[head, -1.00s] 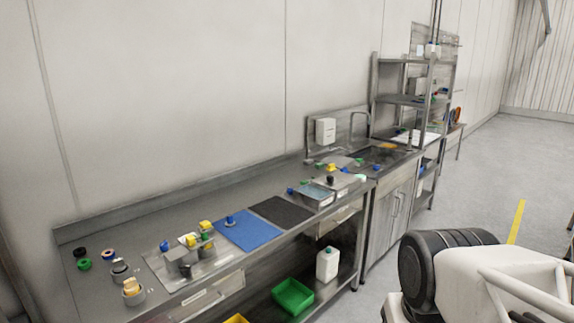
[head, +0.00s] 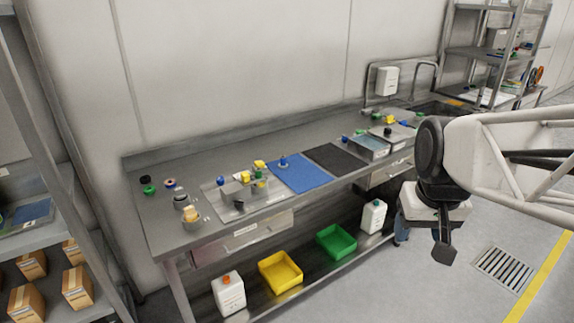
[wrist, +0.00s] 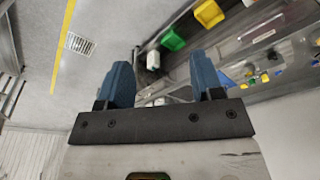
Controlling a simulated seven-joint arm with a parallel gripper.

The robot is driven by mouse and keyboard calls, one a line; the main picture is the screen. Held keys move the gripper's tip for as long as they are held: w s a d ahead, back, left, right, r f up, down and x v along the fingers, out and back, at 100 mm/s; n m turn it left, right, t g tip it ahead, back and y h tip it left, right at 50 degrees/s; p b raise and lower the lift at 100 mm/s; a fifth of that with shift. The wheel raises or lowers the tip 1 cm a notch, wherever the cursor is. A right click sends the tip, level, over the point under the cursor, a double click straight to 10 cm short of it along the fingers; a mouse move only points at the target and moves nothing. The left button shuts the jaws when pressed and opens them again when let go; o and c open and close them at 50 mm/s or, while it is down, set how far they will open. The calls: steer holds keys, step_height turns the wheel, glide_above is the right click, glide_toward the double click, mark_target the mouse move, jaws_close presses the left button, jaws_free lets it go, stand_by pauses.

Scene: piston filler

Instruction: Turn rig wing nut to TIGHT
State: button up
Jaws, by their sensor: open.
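The rig stands on a metal plate (head: 265,195) on the workbench in the head view. It has a grey block (head: 232,190) with small yellow, blue and green parts on and around it. Which part is the wing nut, and any TIGHT mark, are too small to tell. My gripper (head: 443,243) hangs in front of the bench at the right, well away from the rig. In the wrist view my gripper (wrist: 162,80) shows two blue fingers spread apart with nothing between them.
A blue mat (head: 299,173) and a black mat (head: 336,157) lie right of the rig. Black, green and orange-topped parts stand left of it. The lower shelf holds a yellow bin (head: 280,272), a green bin (head: 336,241) and white bottles. Open floor lies before the bench.

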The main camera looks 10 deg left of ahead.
steer(key=w+a+n, duration=0.2)
steer(key=w+a, duration=0.7)
steer(key=w, duration=0.4)
steer(key=n+g, duration=0.2)
steer(key=n, duration=0.3)
glide_above(239, 202)
steer(key=f, duration=1.9)
steer(key=shift+d+f, duration=0.3)
steer(key=shift+d, duration=0.1)
steer(key=shift+w+a+f+n, duration=0.1)
steer(key=shift+a+f+n, duration=0.2)
steer(key=shift+a, duration=0.2)
steer(key=shift+f, duration=0.1)
steer(key=shift+f, duration=3.8)
